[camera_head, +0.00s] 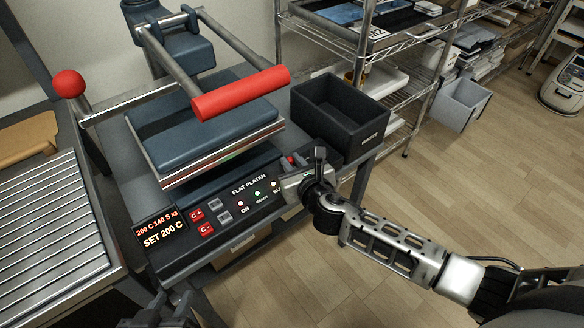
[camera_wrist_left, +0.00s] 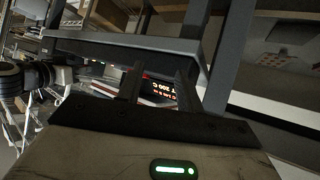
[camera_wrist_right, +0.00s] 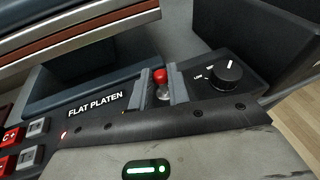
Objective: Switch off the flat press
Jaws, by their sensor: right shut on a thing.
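The flat press (camera_head: 205,125) is blue-grey with a red handle bar (camera_head: 240,92). Its front panel, labelled FLAT PLATEN, has a lit display (camera_head: 160,230) reading SET 200 C. The ON lamp (camera_head: 240,203) glows pinkish, and a green lamp is lit beside it. A red-tipped toggle switch (camera_wrist_right: 160,77) stands on the panel. My right gripper (camera_wrist_right: 162,90) has its fingers closed around this switch; in the head view the gripper (camera_head: 290,180) partly covers it. My left gripper (camera_head: 160,315) is low at the bottom edge, its fingers apart and empty in the left wrist view (camera_wrist_left: 158,80).
A black dial (camera_wrist_right: 227,73) sits right of the switch. A black open bin (camera_head: 340,112) stands behind the panel's right end. A ribbed metal surface (camera_head: 45,235) and a red ball-topped lever (camera_head: 68,84) are at left.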

